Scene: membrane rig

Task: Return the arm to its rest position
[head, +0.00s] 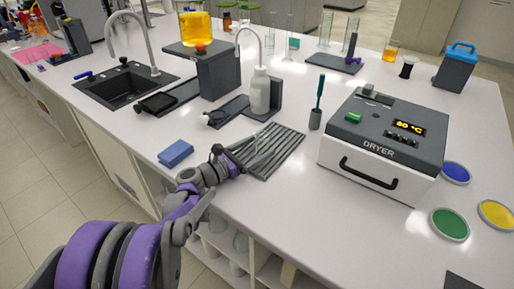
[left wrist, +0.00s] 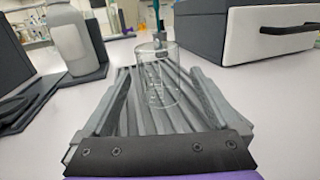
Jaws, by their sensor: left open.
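My left arm comes in from the lower left in the head view, purple and grey. My left gripper (head: 236,158) is at the left end of the grey ribbed rack (head: 282,147), low over it. In the left wrist view the left gripper (left wrist: 160,84) has its two fingers wide apart. A clear glass beaker (left wrist: 158,76) stands upright on the ribbed rack, beyond and between the fingers in the picture. I cannot tell whether the fingers touch it. It shows only faintly in the head view. My right gripper is not in view.
The white dryer (head: 382,145) stands right of the rack. A white bottle (head: 260,92) on a dark stand is behind it. A blue sponge (head: 175,153) lies left of the gripper near the counter's front edge. Counter in front of the dryer is clear.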

